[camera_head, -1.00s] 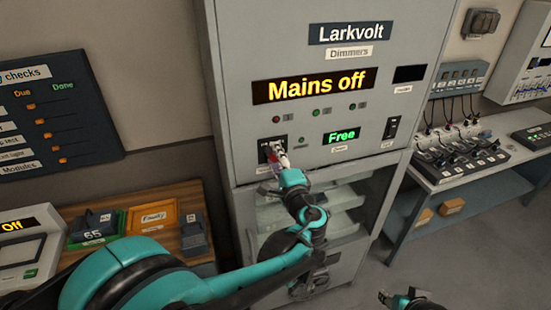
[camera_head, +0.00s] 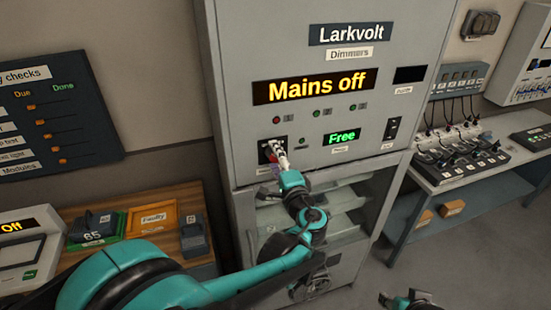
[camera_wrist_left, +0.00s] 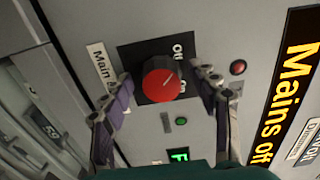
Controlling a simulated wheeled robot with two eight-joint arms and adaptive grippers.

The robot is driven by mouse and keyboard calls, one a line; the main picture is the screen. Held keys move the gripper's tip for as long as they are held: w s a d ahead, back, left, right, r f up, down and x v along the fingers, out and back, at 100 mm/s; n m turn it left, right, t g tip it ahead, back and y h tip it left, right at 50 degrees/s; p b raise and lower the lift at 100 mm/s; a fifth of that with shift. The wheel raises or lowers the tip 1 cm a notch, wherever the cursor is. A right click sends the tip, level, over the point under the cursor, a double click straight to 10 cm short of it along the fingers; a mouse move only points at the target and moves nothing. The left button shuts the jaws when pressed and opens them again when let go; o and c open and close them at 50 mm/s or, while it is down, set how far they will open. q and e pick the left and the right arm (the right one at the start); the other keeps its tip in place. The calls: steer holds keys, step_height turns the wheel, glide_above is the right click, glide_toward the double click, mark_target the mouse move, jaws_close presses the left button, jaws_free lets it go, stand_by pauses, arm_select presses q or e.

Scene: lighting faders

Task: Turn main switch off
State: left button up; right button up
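The main switch is a red rotary knob (camera_wrist_left: 161,79) on a black plate on the grey Larkvolt dimmer cabinet (camera_head: 225,80). In the left wrist view its white pointer line slants toward the upper right of the picture. My left gripper (camera_wrist_left: 163,90) is open, with one finger on each side of the knob and gaps visible between fingers and knob. In the head view the left gripper (camera_head: 276,153) is at the switch plate and partly hides it. The cabinet display (camera_head: 315,86) reads "Mains off". My right gripper (camera_head: 384,299) shows only slightly at the bottom edge.
A green "Free" display (camera_head: 341,136) and a black rocker switch (camera_head: 393,128) sit right of the knob. Small indicator lamps are above it. A wooden bench (camera_head: 170,201) with trays is at left; a fader table (camera_head: 440,182) is at right.

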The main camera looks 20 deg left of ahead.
arm_select(q)
steer(key=shift+d, duration=0.1)
steer(key=v, duration=1.2)
steer(key=s+a+f+n+g+h+b, duration=0.3)
steer(key=s+a+f+g+b, duration=0.15)
steer(key=f, duration=0.55)
steer(key=s+a+f+n+g+h+b, duration=0.35)
steer(key=s+a+f, duration=0.25)
steer(key=f, duration=0.4)
steer(key=s+d+f+n+h+b, duration=0.2)
steer(key=s+d+f+n+h, duration=0.1)
steer(key=s+f+n, duration=0.1)
steer(key=shift+s+d, duration=0.4)
steer(key=shift+s, duration=0.2)
steer(key=shift+n+h, duration=0.25)
